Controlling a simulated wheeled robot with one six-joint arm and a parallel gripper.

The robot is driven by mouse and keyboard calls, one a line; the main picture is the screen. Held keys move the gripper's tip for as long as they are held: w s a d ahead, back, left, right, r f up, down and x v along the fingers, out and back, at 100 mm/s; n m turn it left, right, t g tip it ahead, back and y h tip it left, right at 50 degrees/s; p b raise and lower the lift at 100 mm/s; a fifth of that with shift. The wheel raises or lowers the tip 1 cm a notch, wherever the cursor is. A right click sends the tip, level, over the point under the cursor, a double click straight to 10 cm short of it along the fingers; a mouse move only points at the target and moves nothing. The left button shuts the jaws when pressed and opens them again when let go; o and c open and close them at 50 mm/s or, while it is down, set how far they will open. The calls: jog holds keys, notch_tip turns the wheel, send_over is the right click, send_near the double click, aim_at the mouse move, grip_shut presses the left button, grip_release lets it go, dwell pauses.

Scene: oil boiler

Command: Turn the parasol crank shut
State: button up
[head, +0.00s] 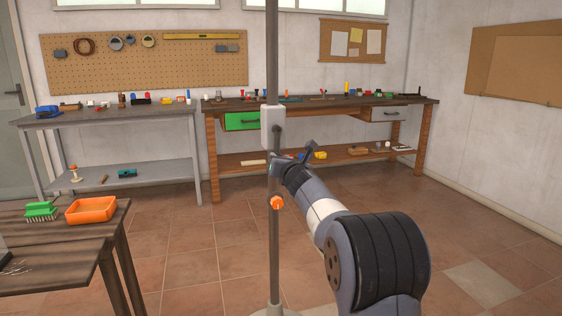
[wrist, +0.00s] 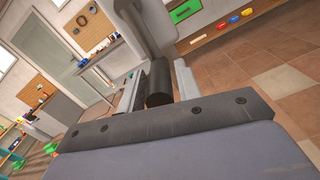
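The parasol's grey pole (head: 273,60) stands upright in front of my arm, with a light grey crank housing (head: 272,128) partway up it. The canopy is out of view. In the wrist view a grey crank arm (wrist: 146,28) leads to a dark cylindrical crank handle (wrist: 159,86). My gripper (wrist: 159,90) has one finger on each side of this handle, with no clear gap, and appears shut on it. In the head view my gripper (head: 281,167) is just below the housing, and the handle is mostly hidden there.
A wooden workbench (head: 330,107) and a grey bench (head: 110,117) with small tools stand along the back wall. A dark table with an orange tray (head: 91,210) is at left. The tiled floor at right is clear.

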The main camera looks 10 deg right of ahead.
jog(key=shift+o, duration=1.1)
jog(key=shift+f, duration=0.15)
jog(key=shift+s, duration=0.35)
jog(key=s+b, duration=0.2)
jog(key=s, duration=0.8)
jog(key=shift+d+b, duration=0.35)
jog(key=shift+b, duration=0.05)
jog(key=shift+w+a+p, duration=0.15)
jog(key=shift+w+p, duration=0.3)
jog(key=shift+w, duration=1.35)
jog(key=shift+w+a+p, duration=0.15)
jog(key=shift+w+p, duration=0.35)
jog(key=shift+w, duration=1.3)
jog(key=shift+w+a+p, duration=0.15)
jog(key=shift+w+p, duration=0.3)
jog(key=shift+w, duration=1.35)
jog(key=shift+s, duration=0.15)
